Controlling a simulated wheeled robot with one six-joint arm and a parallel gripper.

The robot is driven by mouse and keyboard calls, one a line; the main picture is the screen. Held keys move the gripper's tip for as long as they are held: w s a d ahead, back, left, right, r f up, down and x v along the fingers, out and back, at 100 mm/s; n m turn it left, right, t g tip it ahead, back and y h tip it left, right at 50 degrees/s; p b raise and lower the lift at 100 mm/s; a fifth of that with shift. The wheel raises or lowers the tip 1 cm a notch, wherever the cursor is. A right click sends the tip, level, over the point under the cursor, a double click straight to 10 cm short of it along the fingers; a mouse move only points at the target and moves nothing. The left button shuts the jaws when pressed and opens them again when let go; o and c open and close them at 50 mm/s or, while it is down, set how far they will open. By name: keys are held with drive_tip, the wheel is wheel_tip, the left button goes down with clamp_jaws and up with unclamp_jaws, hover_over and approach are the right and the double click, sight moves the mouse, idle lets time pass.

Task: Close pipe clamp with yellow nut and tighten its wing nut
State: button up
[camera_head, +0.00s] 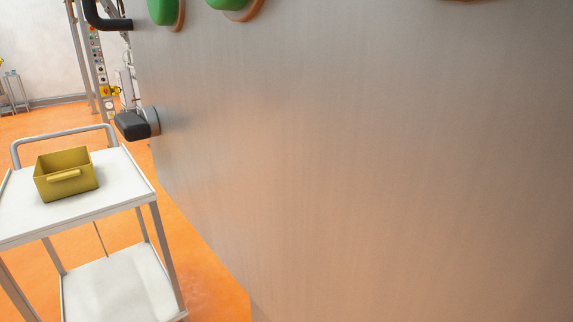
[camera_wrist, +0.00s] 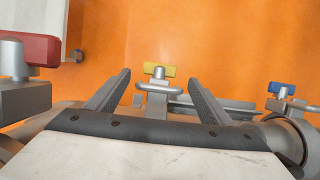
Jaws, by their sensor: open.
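The yellow wing nut (camera_wrist: 149,67) shows in the upper middle of the wrist view, on a grey pipe clamp (camera_wrist: 157,94). My gripper (camera_wrist: 159,76) is open, with one finger on each side of the yellow nut in the picture and visible gaps between. Nothing is held. I cannot tell whether the clamp is fully closed, since its lower part is hidden behind the gripper body. Neither the clamp nor my gripper shows in the head view.
A red wing nut (camera_wrist: 38,48) is at the left and a blue one (camera_wrist: 281,88) at the right, both on grey metal fittings. In the head view, a large metal panel (camera_head: 380,170) fills the right; a white cart (camera_head: 120,185) carries a yellow bin (camera_head: 80,180).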

drive_tip(key=v, duration=1.7)
drive_tip(key=shift+s+d+r, duration=0.1)
drive_tip(key=shift+s+r, duration=0.05)
drive_tip(key=shift+r, duration=0.1)
